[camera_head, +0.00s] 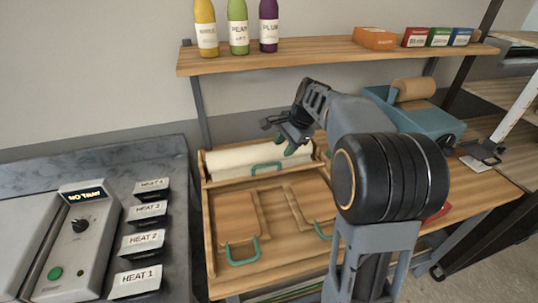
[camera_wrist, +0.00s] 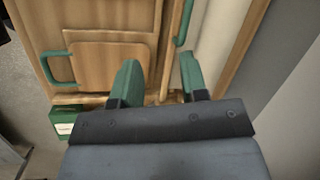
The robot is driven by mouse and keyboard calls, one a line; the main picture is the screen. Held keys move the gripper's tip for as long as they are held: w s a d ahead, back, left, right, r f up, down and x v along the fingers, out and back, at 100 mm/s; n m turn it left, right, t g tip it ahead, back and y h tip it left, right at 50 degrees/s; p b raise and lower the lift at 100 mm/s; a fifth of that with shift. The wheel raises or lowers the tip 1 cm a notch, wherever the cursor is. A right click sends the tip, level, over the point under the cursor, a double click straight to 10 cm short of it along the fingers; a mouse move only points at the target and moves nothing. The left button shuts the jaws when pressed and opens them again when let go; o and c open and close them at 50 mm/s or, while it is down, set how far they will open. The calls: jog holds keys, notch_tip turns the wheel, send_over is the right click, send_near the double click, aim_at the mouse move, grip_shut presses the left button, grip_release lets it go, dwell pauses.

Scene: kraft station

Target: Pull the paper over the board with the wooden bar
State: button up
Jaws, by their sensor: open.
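The paper (camera_head: 235,158) is a pale roll at the back of the wooden board (camera_head: 222,275); it is a pale strip in the wrist view (camera_wrist: 212,35). The wooden bar (camera_head: 225,175) lies along the front of the roll, with a green handle (camera_head: 266,167). The bar also shows in the wrist view (camera_wrist: 168,42), its handle (camera_wrist: 183,22) ahead of my fingers. My gripper (camera_head: 287,143) is open and empty above the right part of the roll. In the wrist view its green fingers (camera_wrist: 160,77) are apart, with the bar's line between them. Contact with the bar is not visible.
Two wooden paddles with green handles, left (camera_head: 238,215) and right (camera_head: 310,200), lie on the board. A shelf (camera_head: 300,53) with bottles and small boxes is above. A blue dispenser (camera_head: 425,122) stands right. The heat panel (camera_head: 75,250) is left.

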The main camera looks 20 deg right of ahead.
aim_at(267, 164)
jog(key=w+d+m+y+p, duration=0.1)
jog(key=w+d+m, duration=0.15)
jog(key=w, duration=0.25)
jog(key=shift+m, duration=0.55)
jog(key=p+x, duration=0.1)
jog(key=x, duration=1.2)
jog(key=shift+a+f+p, duration=0.3)
jog(key=shift+f+p, duration=0.05)
jog(key=shift+p, duration=0.05)
grip_shut()
